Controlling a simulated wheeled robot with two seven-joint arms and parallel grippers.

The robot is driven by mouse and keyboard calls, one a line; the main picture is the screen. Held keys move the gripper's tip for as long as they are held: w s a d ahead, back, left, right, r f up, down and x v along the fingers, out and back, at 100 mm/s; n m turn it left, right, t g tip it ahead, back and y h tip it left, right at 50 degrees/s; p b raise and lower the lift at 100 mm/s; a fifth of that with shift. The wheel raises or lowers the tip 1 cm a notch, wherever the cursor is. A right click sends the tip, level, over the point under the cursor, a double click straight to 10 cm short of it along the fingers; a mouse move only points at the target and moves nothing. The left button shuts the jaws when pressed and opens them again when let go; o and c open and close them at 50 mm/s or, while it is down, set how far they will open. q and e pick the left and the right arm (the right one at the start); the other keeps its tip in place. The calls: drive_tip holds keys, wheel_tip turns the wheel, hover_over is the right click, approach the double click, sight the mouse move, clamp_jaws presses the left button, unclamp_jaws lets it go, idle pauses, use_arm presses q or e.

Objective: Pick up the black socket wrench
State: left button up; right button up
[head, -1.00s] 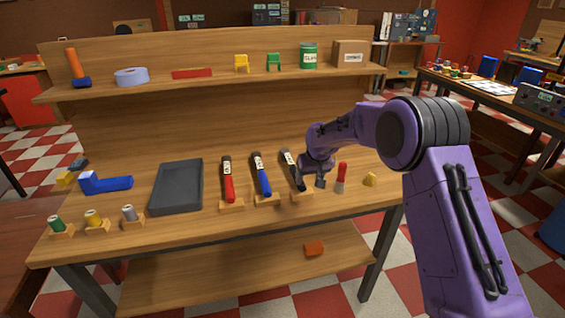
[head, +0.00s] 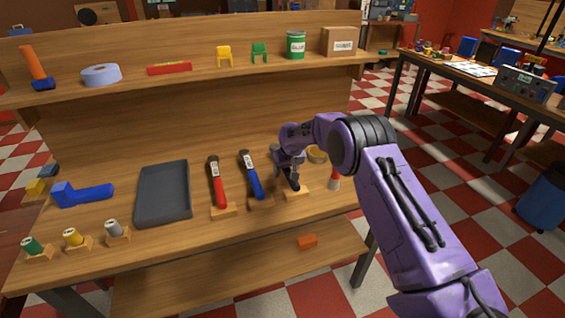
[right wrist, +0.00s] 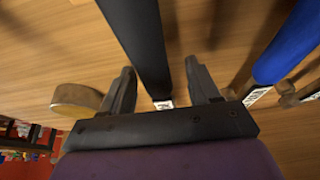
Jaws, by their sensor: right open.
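The black socket wrench (head: 294,183) leans on a small wooden holder on the workbench, right of the blue-handled one. My right gripper (head: 285,166) is over it and hides its upper part. In the right wrist view, the black handle (right wrist: 140,38) passes between the two open fingers of my right gripper (right wrist: 160,68). A gap shows on both sides of the handle, wider on the right. A white label shows at its lower end. My left gripper is not in view.
A blue-handled tool (head: 251,175) and a red-handled tool (head: 217,182) stand on holders to the left. A yellowish round object (head: 317,154) and a red-topped object (head: 334,178) are close on the right. A dark tray (head: 163,194) lies farther left.

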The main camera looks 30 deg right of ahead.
drive_tip(key=shift+d+f, duration=0.15)
drive_tip(key=shift+f, duration=0.15)
drive_tip(key=shift+s+r, duration=0.1)
drive_tip(key=shift+s, duration=0.05)
clamp_jaws()
